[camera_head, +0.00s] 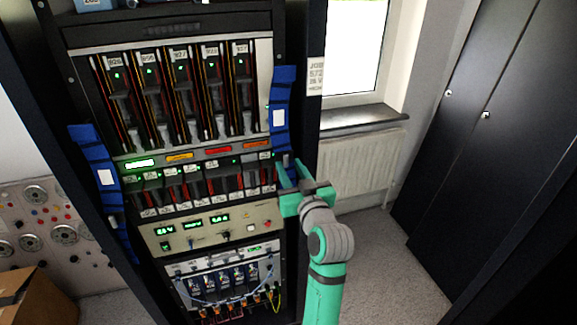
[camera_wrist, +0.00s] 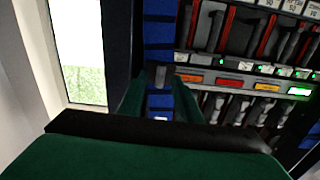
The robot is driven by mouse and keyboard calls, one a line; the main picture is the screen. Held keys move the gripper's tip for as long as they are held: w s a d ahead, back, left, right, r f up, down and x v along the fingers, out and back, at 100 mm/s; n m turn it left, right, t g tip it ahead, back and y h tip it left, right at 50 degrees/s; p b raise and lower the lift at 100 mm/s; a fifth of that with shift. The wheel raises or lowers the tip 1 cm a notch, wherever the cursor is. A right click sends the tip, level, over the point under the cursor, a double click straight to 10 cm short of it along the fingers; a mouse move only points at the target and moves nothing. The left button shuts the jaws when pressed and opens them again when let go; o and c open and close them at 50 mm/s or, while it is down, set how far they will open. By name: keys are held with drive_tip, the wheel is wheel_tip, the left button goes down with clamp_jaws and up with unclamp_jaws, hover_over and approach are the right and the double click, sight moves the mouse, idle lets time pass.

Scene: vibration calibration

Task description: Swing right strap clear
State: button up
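The right strap (camera_head: 280,98) is a blue band with a white label, running down the right edge of the equipment rack. My green gripper (camera_head: 294,172) is at its lower part. In the wrist view, the strap (camera_wrist: 159,36) runs behind and between the two fingers of my gripper (camera_wrist: 159,97). A small grey piece (camera_wrist: 160,77) shows between the fingertips. The fingers stand apart, and I cannot tell whether they touch the strap. The left strap (camera_head: 96,165), also blue with a white label, lies along the rack's left edge.
The rack (camera_head: 205,150) holds several slotted modules with lit displays and cables low down. A window sill (camera_head: 360,117) and radiator (camera_head: 358,163) are to the right, with dark cabinets (camera_head: 490,125) beyond. A cardboard box (camera_head: 40,300) is at lower left. Carpet (camera_head: 395,265) is clear at right.

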drive_tip(key=v, duration=0.9)
drive_tip(key=shift+c, duration=0.3)
